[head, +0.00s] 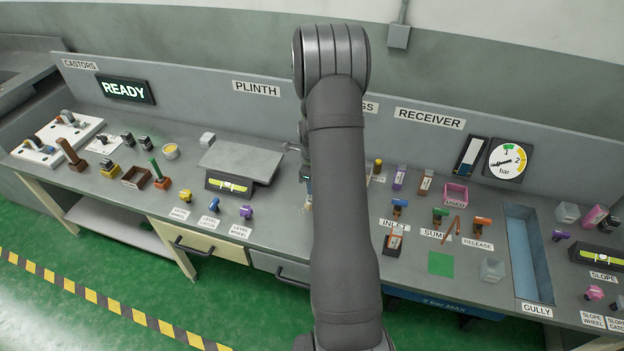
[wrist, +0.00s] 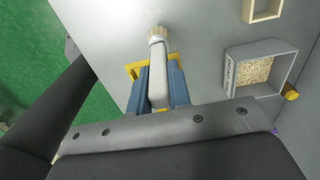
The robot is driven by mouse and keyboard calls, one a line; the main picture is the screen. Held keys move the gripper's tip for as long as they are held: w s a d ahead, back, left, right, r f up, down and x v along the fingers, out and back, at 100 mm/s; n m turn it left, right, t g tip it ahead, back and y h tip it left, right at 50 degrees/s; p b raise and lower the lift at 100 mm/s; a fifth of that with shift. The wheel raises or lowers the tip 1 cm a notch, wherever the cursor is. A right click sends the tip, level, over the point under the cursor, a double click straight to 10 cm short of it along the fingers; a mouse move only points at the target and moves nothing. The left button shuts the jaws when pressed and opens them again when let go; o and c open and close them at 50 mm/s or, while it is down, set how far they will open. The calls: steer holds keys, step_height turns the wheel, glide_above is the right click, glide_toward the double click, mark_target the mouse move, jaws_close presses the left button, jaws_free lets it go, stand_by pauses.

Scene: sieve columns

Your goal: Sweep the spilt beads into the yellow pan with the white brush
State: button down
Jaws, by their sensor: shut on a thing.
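The white brush (wrist: 158,75) is held between the blue fingers of my gripper (wrist: 160,82) in the wrist view. Its tan bristles (wrist: 159,32) point away from the gripper, over the grey bench. A yellow edged thing (wrist: 132,70), possibly the yellow pan, shows behind the fingers on both sides; the brush and fingers hide most of it. In the head view my arm hides most of the gripper, and a pale tip shows just left of the arm above the bench.
A grey-walled box (wrist: 229,72) with tan grains stands right of the brush, and a pale open box (wrist: 249,12) is behind it.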

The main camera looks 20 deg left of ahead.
step_height(320, 180, down, 2)
steer(key=shift+f, duration=0.25)
steer(key=shift+a+f, duration=0.5)
steer(key=shift+a, duration=3.35)
steer(key=shift+d, duration=3.85)
steer(key=shift+r, duration=4)
